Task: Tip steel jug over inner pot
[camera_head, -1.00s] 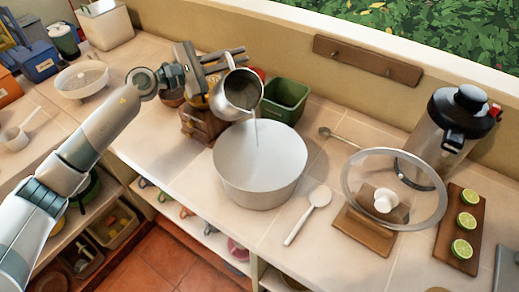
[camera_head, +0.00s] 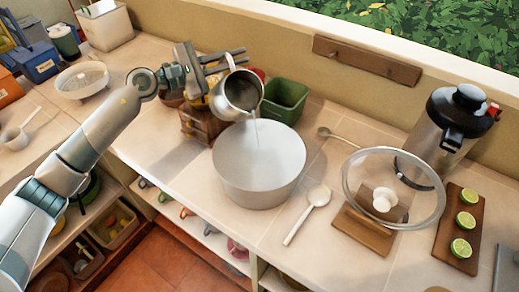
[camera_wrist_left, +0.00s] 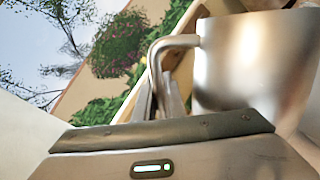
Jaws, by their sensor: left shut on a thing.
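The steel jug (camera_head: 238,92) is tilted over the far rim of the inner pot (camera_head: 258,170), with its mouth toward the pot. A thin pale stream falls from the jug into the pot. The pot is a wide pale metal vessel standing on the counter. My left gripper (camera_head: 221,63) is shut on the jug's handle, behind and above the pot. In the left wrist view the jug (camera_wrist_left: 250,65) fills the right side and its curved handle (camera_wrist_left: 160,55) lies between my fingers. My right gripper is not in view.
A white spoon (camera_head: 308,212), a glass lid (camera_head: 360,170) on a wooden stand, a large dispenser (camera_head: 440,135) and a board of lime halves (camera_head: 461,225) lie to the right.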

